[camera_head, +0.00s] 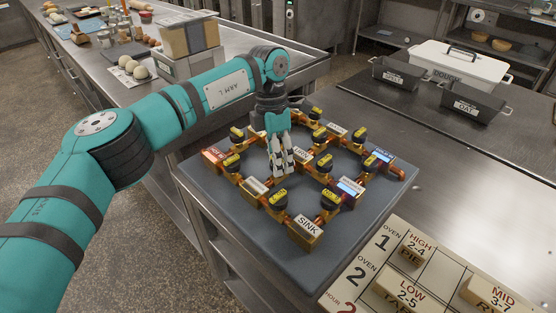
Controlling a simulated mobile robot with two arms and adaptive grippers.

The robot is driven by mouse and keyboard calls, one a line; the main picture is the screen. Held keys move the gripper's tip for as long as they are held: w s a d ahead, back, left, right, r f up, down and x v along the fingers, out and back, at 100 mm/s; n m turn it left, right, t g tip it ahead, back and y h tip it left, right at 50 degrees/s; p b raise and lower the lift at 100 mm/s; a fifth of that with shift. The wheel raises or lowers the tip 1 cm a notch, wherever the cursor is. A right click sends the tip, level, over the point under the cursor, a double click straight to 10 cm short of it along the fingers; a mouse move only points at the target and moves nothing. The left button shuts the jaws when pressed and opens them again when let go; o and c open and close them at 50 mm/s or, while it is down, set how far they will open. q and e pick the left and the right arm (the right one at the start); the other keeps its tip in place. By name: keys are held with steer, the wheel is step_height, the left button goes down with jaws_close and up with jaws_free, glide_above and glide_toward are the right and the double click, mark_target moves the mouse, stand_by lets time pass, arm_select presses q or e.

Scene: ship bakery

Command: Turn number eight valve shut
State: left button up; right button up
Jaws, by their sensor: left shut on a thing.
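A valve network of copper pipes (263,213) sits on a dark grey board (275,257). It has several black valves with yellow tags, such as the front valve (330,198), the front-left valve (278,197) and the centre-right valve (323,162). The tag numbers are too small to read surely, so I cannot pick out number eight. My left gripper (283,168) points down into the middle of the network, its fingers shut on a valve that they mostly hide. My right gripper is out of view.
A sink label block (306,232) stands at the network's front corner. An oven chart (375,262) with wooden blocks lies at the lower right. Black tins (472,104) and a white dough box (459,66) stand behind. The steel counter (445,180) right of the board is clear.

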arm_select(q)
steer(key=shift+w+r+m, duration=0.1)
steer(key=shift+m, duration=0.4)
steer(key=o, duration=1.1)
steer(key=shift+a, duration=0.1)
steer(key=d+v, duration=0.1)
steer(key=v, duration=1)
steer(key=shift+w+a+r, duration=0.2)
steer(key=shift+a+r, duration=0.15)
steer(key=shift+r, duration=0.05)
